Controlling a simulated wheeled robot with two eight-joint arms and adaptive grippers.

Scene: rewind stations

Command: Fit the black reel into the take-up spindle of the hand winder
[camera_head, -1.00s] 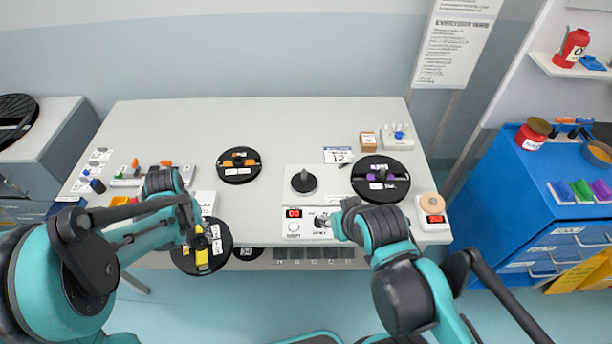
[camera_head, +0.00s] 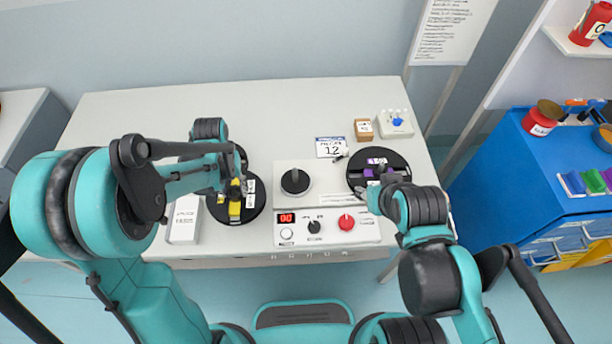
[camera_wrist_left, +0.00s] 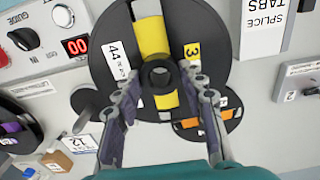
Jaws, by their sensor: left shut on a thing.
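My left gripper (camera_head: 236,188) is shut on a black reel (camera_head: 253,212) with a yellow band and white labels. It holds the reel over the table, left of the hand winder (camera_head: 330,228). In the left wrist view the reel (camera_wrist_left: 108,70) fills the upper middle, with the left gripper's fingers (camera_wrist_left: 158,88) at its hub. The winder has a dark round spindle (camera_head: 295,181) on its left, bare of any reel. A black reel with purple bands (camera_head: 358,160) sits at its right end. My right gripper (camera_head: 372,194) is beside that reel; its fingers are too small to read.
A reel with orange bands (camera_wrist_left: 225,128) is partly hidden beside the held reel. A white box (camera_head: 184,222) stands at the table's left front.

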